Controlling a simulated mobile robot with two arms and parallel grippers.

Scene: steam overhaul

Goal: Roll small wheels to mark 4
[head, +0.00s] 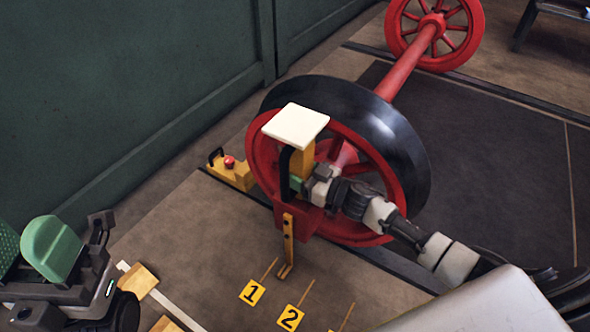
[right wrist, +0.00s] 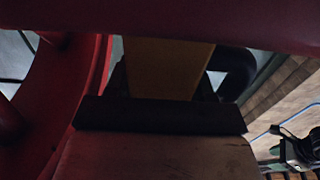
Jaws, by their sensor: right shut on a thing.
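The near red spoked wheel (head: 262,168) with its black tyre (head: 405,150) stands on a dark rail. A red axle (head: 408,62) joins it to a far red wheel (head: 470,30). My right gripper (head: 308,186) is shut on a yellow post (head: 303,152) in front of the near wheel; the post also shows in the right wrist view (right wrist: 165,68). A white plate (head: 296,125) tops the post. A yellow pointer (head: 288,240) hangs below, its foot near the line of mark 1 (head: 252,292). Mark 2 (head: 290,318) lies to the right. Mark 4 is not in view. My left gripper (head: 108,255) is at the lower left; its jaw opening is unclear.
A yellow block with a red knob and black handle (head: 232,172) sits by the rail, left of the near wheel. A green wall (head: 120,90) runs along the left. Yellow wooden pieces (head: 140,280) lie beside my left gripper. Floor right of the wheel looks clear.

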